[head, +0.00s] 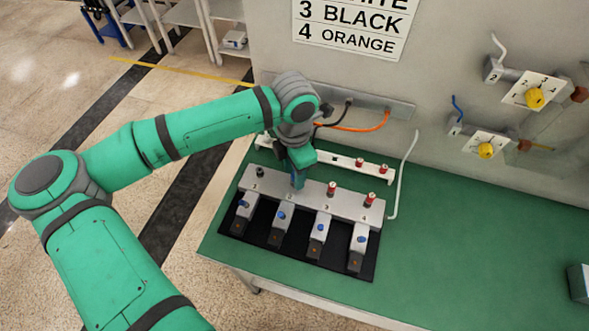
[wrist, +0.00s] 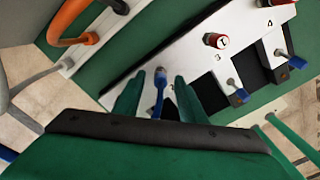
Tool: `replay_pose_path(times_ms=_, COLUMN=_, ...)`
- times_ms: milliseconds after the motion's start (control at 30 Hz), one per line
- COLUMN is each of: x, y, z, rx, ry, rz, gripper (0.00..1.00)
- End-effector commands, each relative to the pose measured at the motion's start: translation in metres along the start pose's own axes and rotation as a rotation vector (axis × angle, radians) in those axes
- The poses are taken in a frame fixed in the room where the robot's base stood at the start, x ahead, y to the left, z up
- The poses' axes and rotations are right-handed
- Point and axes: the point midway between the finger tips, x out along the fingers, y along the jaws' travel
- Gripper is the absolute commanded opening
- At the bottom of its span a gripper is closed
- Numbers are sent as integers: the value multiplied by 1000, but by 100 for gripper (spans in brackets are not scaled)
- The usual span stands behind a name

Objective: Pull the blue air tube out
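The blue air tube (wrist: 159,95) stands in a metal fitting on the white numbered manifold in the wrist view. A piece of it shows under my gripper in the head view (head: 297,180). My gripper (wrist: 157,92) is open, with one green finger on each side of the tube. Gaps show between the tube and both fingers. The manifold (head: 313,202) lies on the green table, and my gripper is over its second station from the left. The lower end of the tube is hidden behind the gripper body in the wrist view.
Red-capped fittings (head: 331,188) stand to the right on the manifold. A white rail (head: 340,160) lies behind it, with orange (head: 365,128) and black tubes at the wall. A loose white tube (head: 404,175) rises at right. Wall valves (head: 534,97) have yellow knobs. The table's right side is mostly clear.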

Motion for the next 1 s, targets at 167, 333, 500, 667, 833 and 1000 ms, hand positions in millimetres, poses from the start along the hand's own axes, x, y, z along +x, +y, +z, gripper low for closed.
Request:
replay_pose_path(times_ms=167, x=0, y=0, z=1, rx=2, ry=0, rz=0, gripper=9)
replay_pose_path(times_ms=333, x=0, y=0, z=1, rx=2, ry=0, rz=0, gripper=0)
replay_pose_path(times_ms=500, x=0, y=0, z=1, rx=2, ry=0, rz=0, gripper=0)
replay_pose_path(times_ms=667, x=-1, y=0, z=1, rx=2, ry=0, rz=1, gripper=0)
replay_pose_path(times_ms=833, x=-4, y=0, z=1, rx=2, ry=0, rz=1, gripper=0)
replay_pose_path(times_ms=1000, x=-8, y=0, z=0, rx=2, ry=0, rz=2, gripper=0)
